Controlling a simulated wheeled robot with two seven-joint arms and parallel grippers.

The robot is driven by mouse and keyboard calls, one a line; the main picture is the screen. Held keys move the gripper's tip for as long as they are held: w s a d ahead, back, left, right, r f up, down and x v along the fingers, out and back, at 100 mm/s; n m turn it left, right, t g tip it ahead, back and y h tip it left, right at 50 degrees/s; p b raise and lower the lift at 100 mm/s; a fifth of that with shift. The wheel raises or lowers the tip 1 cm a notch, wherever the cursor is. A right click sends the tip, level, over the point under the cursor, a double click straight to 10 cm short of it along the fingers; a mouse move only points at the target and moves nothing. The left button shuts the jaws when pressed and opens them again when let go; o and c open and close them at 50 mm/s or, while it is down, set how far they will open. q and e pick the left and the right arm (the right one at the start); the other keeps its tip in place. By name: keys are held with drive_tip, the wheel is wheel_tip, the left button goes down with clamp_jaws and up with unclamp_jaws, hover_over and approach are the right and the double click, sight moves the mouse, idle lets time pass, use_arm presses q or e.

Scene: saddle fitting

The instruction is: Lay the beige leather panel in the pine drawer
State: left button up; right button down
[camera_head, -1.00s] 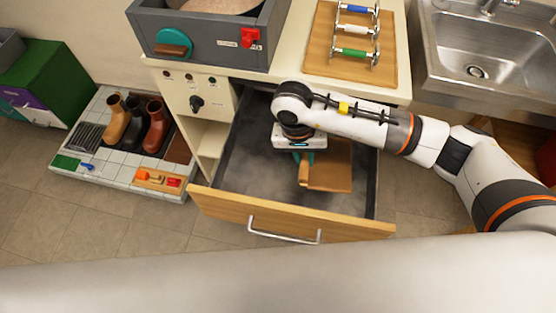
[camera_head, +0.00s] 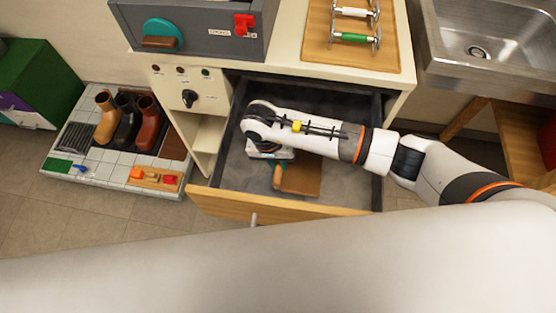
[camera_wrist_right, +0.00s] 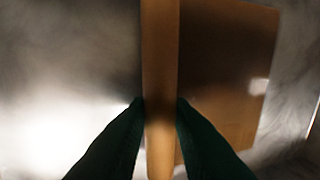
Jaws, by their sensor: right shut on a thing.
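The panel (camera_head: 303,181) is a flat brown-tan sheet with a lighter tan raised strip along its left edge. It is inside the open pine drawer (camera_head: 225,205), low over the grey floor; I cannot tell whether it touches. In the right wrist view the panel (camera_wrist_right: 225,75) spreads right of the strip (camera_wrist_right: 160,60), which stands between my green fingertips. My right gripper (camera_head: 275,160) reaches down into the drawer and is shut on the panel's strip. The wrist hides part of the drawer. My left gripper is not in view.
The counter with a grey box (camera_head: 190,35) and a wooden rack board (camera_head: 345,55) overhangs the drawer's back. A sink (camera_head: 480,45) is at right. Boots (camera_head: 125,120) stand on a tiled platform at left. A pale surface blocks the bottom of the head view.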

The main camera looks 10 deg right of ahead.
drive_tip(key=shift+f, duration=0.1)
drive_tip(key=c, duration=1.3)
unclamp_jaws()
drive_tip(key=r, duration=0.4)
drive_tip(key=a+r, duration=0.1)
drive_tip(key=r, duration=0.3)
drive_tip(key=a+r+b, duration=0.1)
drive_tip(key=r, duration=0.3)
drive_tip(key=shift+w+a, duration=0.15)
drive_tip(key=shift+w, duration=0.2)
drive_tip(key=shift+f, duration=0.1)
